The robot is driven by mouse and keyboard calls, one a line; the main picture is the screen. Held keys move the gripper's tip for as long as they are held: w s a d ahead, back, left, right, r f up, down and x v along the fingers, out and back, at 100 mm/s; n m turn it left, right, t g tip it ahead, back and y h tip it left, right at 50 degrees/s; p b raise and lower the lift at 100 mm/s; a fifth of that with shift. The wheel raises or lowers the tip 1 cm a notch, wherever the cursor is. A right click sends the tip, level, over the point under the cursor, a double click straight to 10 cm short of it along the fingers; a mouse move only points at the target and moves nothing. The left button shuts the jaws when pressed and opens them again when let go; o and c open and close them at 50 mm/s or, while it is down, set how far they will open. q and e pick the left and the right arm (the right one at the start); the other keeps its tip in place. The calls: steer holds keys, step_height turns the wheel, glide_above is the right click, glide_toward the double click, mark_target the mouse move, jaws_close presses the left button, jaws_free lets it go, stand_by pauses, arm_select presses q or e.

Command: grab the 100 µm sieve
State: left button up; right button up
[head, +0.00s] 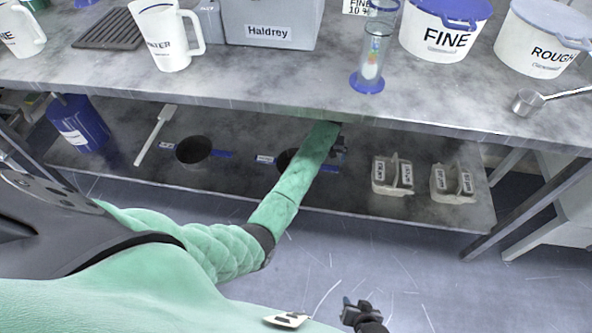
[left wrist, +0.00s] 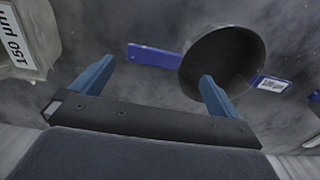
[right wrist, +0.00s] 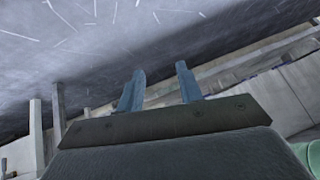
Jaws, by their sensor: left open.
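The 100 µm sieve (left wrist: 222,58) is a dark round pan with a blue handle (left wrist: 153,55) on one side and a blue tab labelled 100 µm on the other. It rests on the lower shelf; in the head view the sieve (head: 284,160) is partly hidden by my left forearm. My left gripper (left wrist: 156,72) is open with nothing between its fingers, near the handle side. One finger overlaps the pan's edge in the left wrist view; I cannot tell whether they touch. My right gripper (head: 362,312) is open and empty, low in front of the shelf; its fingers (right wrist: 160,80) show apart.
A second dark sieve (head: 193,150) lies left on the lower shelf (head: 235,190), near a white utensil (head: 155,135) and a blue bottle (head: 80,124). Pale labelled blocks (head: 392,175) stand right of my left gripper. The upper worktop (head: 300,85) overhangs the shelf.

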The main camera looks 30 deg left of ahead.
mark_target(326, 167)
arm_select(q)
steer(key=shift+w, duration=0.4)
steer(key=shift+w+f, duration=0.1)
steer(key=shift+f, duration=0.1)
steer(key=f, duration=0.6)
steer(key=shift+w+f+b, duration=0.2)
steer(key=shift+w+b, duration=0.05)
steer(key=shift+b, duration=0.1)
steer(key=shift+f, duration=0.5)
arm_select(e)
steer(key=shift+s+a+f, duration=0.1)
steer(key=shift+s+f, duration=0.1)
steer(key=shift+f, duration=0.7)
steer(key=shift+s+f, duration=0.15)
steer(key=shift+f, duration=0.7)
arm_select(q)
steer(key=c, duration=0.9)
steer(key=shift+c, duration=0.2)
arm_select(e)
steer(key=shift+w+r, duration=0.1)
steer(key=shift+r, duration=0.05)
arm_select(q)
steer(key=shift+r, duration=0.1)
